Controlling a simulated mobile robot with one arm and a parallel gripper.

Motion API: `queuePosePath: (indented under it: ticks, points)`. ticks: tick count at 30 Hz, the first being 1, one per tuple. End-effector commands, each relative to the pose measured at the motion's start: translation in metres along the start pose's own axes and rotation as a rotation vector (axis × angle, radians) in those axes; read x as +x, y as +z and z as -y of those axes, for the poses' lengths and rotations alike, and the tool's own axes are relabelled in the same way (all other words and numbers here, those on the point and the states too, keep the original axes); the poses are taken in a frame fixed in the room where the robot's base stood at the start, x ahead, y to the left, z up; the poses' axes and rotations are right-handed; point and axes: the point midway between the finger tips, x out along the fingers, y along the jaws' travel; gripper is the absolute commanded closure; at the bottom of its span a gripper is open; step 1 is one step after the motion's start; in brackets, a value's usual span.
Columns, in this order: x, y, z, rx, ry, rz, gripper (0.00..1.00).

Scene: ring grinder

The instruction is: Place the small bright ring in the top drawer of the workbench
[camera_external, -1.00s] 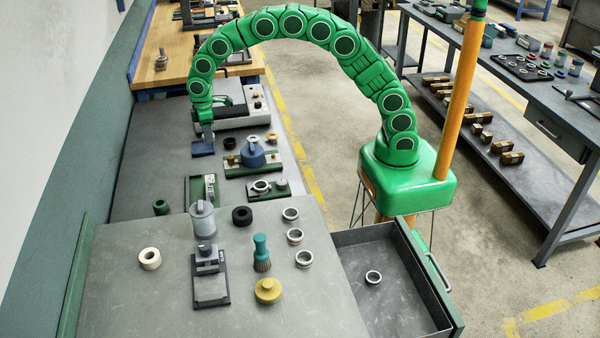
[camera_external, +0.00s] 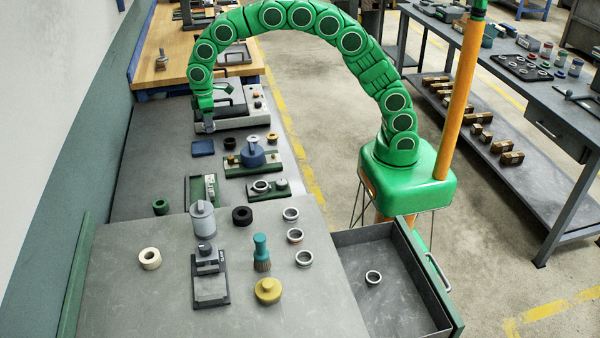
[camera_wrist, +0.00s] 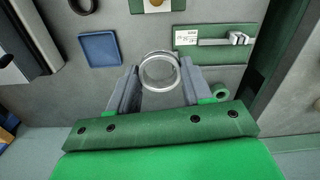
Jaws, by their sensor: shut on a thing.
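My gripper (camera_external: 208,126) is above the far grey bench, just up from a blue square pad (camera_external: 203,147). In the wrist view its two fingers (camera_wrist: 159,76) are shut on a small bright silver ring (camera_wrist: 160,87). The ring is too small to make out in the external view. The blue pad also shows in the wrist view (camera_wrist: 100,49), empty and apart from the ring. The top drawer (camera_external: 400,312) of the near workbench (camera_external: 130,290) stands open at the right, with another metal ring (camera_external: 373,277) lying inside it.
Several rings, such as a silver one (camera_external: 304,258), stand on the near bench with a grey cylinder (camera_external: 202,220), a teal brush (camera_external: 261,252) and a yellow knob (camera_external: 268,290). A blue-topped fixture (camera_external: 251,155) is right of the pad. Most of the drawer floor is clear.

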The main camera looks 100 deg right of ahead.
Motion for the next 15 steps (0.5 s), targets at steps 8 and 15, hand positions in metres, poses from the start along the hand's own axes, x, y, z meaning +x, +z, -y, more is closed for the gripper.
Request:
queuePosePath:
  ticks: [8,15]
  points:
    - [-0.003,-0.004,0.045,-0.055,0.0,-0.002,0.83]
    - [-0.005,-0.003,0.109,-0.137,-0.001,-0.004,0.83]
